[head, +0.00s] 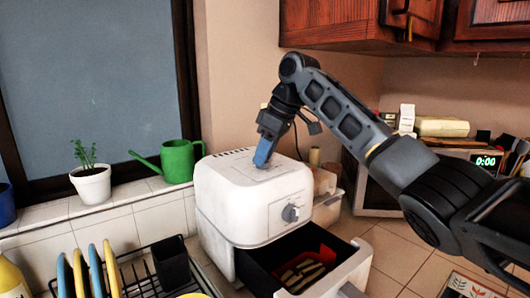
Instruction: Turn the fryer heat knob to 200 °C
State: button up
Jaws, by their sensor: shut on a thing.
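The white fryer (225,205) stands on the tiled counter, with faint markings on its top. My gripper (264,154) points down at the fryer's top, and its blue fingertips reach the panel there. The fingers are shut on what looks like a small knob on the top; they hide it, so its setting cannot be read. A grey round knob (290,213) sits on the fryer's front face, apart from my gripper. The fryer's drawer (347,272) is pulled out, with pale strips of food in a red and black basket (312,262).
A green watering can (178,162) and a potted plant (92,184) stand on the tiled ledge at left. A dish rack (142,284) is at front left. A microwave (487,160) showing 0:00 is at right. Wooden cupboards (340,25) hang above.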

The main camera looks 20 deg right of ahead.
jog(key=shift+m, duration=0.4)
jog(key=shift+c, duration=0.2)
jog(key=m, duration=0.2)
jog(key=m+t+h, duration=0.1)
jog(key=m, duration=0.1)
jog(key=shift+a+m+h, duration=0.15)
jog(key=shift+m+h, duration=0.15)
jog(key=m+h, duration=0.1)
jog(key=m, duration=0.2)
jog(key=m+h, duration=0.1)
jog(key=m, duration=0.2)
jog(key=shift+a+m+h, duration=0.15)
jog(key=shift+m+h, duration=0.15)
jog(key=m+h, duration=0.1)
jog(key=m, duration=0.2)
jog(key=m+h, duration=0.1)
jog(key=m, duration=0.2)
jog(key=shift+a+g, duration=0.15)
jog(key=shift+g, duration=0.25)
jog(key=m+g, duration=0.1)
jog(key=m, duration=0.2)
jog(key=m+h, duration=0.1)
jog(key=m, duration=0.1)
jog(key=shift+w+m+g, duration=0.1)
jog(key=shift+m+g, duration=0.3)
jog(key=o, duration=1)
